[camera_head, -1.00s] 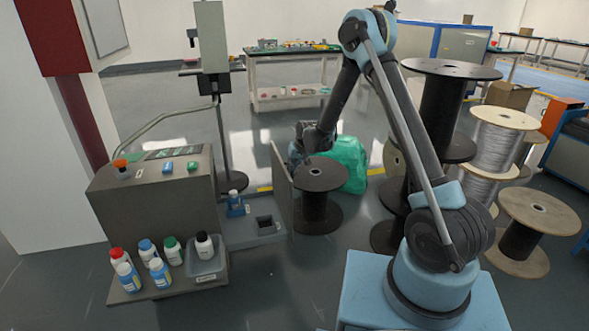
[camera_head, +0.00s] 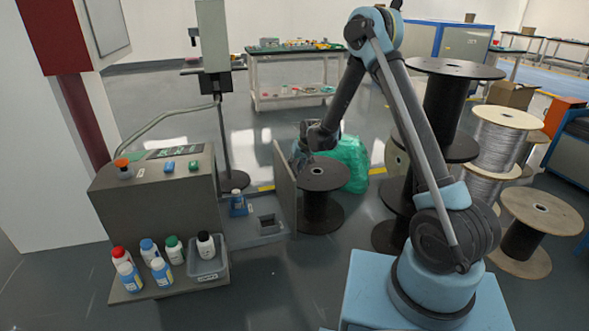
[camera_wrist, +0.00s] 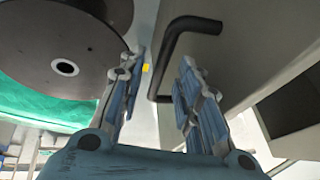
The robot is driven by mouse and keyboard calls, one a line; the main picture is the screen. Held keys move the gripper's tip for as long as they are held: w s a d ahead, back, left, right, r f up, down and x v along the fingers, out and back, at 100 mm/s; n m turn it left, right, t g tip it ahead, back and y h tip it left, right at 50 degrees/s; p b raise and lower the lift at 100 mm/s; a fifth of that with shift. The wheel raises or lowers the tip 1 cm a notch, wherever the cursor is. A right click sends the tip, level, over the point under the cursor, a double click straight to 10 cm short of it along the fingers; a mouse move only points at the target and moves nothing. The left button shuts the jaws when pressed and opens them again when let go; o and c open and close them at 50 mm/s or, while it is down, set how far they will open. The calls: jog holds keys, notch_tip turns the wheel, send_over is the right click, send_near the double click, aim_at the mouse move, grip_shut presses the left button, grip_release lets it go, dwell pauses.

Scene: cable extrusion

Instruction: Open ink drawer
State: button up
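The ink drawer (camera_head: 256,238) extends to the right from the grey machine, its bed showing between the machine and the upright grey front panel (camera_head: 285,186). A blue bottle (camera_head: 238,205) and a square recess (camera_head: 268,224) are in it. In the wrist view, the black bent handle (camera_wrist: 166,55) is on the outer face of the panel (camera_wrist: 235,45). My gripper (camera_wrist: 155,70) is open, with the handle between and just beyond its fingertips. I see no clear grip on it. In the head view, my gripper (camera_head: 301,158) is at the panel's right side, partly hidden.
A black spool (camera_head: 322,190) and a green wrapped bundle (camera_head: 352,165) stand close to the right of my gripper. Several bottles (camera_head: 150,265) stand on the machine's front ledge. Stacked spools (camera_head: 440,110) rise behind my arm.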

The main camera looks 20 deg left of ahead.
jog(key=v, duration=1.1)
jog(key=shift+r, duration=0.3)
jog(key=shift+d, duration=0.15)
jog(key=s+d+r+m+h, duration=0.1)
jog(key=s+d+r, duration=0.35)
jog(key=d, duration=0.55)
jog(key=s+d+r+m, duration=0.1)
jog(key=s+d+r, duration=0.4)
jog(key=d, duration=0.4)
jog(key=s+d+r+m+h, duration=0.1)
jog(key=s+d+r, duration=0.2)
jog(key=d+r, duration=0.5)
jog(key=s+d+f+m+h, duration=0.1)
jog(key=s+d+f, duration=0.2)
jog(key=s+d, duration=0.6)
jog(key=s+d+f+m+h, duration=0.1)
jog(key=s+d+f, duration=0.3)
jog(key=s+d, duration=0.6)
jog(key=s, duration=0.6)
jog(key=shift+s+d+f+m+g, duration=0.2)
jog(key=shift+s+f+m+g, duration=0.05)
jog(key=shift+f+m+g, duration=0.05)
jog(key=shift+d, duration=0.15)
